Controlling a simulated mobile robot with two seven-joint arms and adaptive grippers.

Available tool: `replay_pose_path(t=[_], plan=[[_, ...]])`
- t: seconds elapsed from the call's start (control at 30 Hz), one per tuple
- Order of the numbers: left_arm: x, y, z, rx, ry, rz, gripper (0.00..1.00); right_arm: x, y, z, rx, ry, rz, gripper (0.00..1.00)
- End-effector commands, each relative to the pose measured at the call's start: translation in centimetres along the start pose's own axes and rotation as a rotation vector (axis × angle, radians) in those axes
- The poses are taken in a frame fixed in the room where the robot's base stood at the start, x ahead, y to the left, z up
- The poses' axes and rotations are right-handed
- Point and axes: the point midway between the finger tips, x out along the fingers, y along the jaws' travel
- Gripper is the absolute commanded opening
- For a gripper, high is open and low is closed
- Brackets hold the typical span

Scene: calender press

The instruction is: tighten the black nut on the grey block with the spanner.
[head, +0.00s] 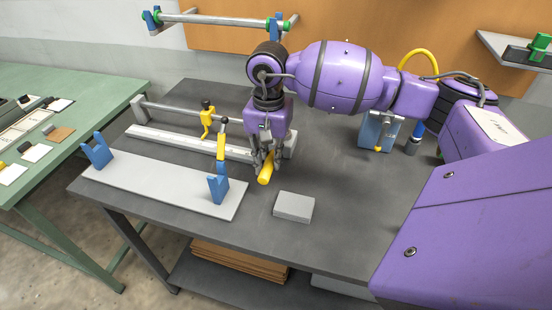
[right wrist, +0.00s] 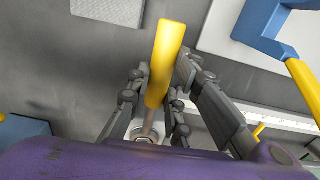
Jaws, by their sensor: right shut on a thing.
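My right gripper (head: 264,169) points down over the dark table, its fingers closed around the yellow handle of the spanner (head: 265,173). In the right wrist view, the yellow handle (right wrist: 167,55) lies between the fingers, and its metal shank runs back toward the wrist. The shank ends near a pale part (right wrist: 143,131) beneath the gripper. A grey block (head: 291,145) at the end of the pale rail shows partly behind the gripper. I cannot make out the black nut, or whether the spanner's head is on it. My left gripper is out of view.
A loose flat grey block (head: 294,207) lies in front of the gripper. Left stand a grey plate (head: 150,182) with blue brackets, a yellow lever (head: 221,147) and a pale rail (head: 180,141). A blue block (head: 379,131) stands behind right. The table's front right is clear.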

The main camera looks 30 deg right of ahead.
Motion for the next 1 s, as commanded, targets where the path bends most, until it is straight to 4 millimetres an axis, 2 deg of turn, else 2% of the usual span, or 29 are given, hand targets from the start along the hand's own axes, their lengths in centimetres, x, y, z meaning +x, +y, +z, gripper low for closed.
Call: replay_pose_path(t=[0.27,1.0], plan=[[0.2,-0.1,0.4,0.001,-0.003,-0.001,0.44,0.0,-1.8,-0.2,0.126,0.003,-0.002,0.0],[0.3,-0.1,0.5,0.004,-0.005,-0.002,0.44,0.0,0.0,-0.1,0.006,0.003,0.0,0.0]])
